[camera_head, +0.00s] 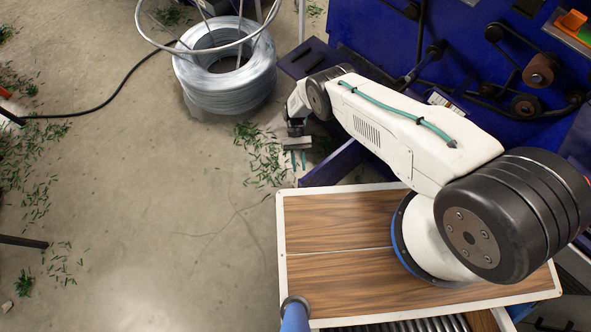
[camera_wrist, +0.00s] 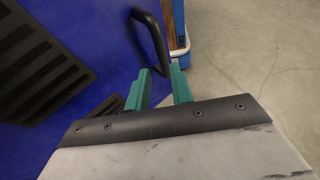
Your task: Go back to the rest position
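My gripper (camera_head: 298,162) hangs at the end of my white arm, left of the blue machine (camera_head: 480,90) in the head view. Its two teal fingers point down with a gap between them. In the wrist view the fingers (camera_wrist: 161,72) stand apart, and I see nothing held between them. A black curved handle (camera_wrist: 152,38) on a blue panel (camera_wrist: 112,60) shows just beyond the fingertips; I cannot tell whether they touch it.
A coil of grey wire (camera_head: 228,88) stands on the floor left of my arm, with metal hoops above it. Green clippings (camera_head: 262,158) lie scattered on the concrete. A black cable (camera_head: 100,103) runs from the coil's left. Open floor (camera_head: 150,220) lies at lower left.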

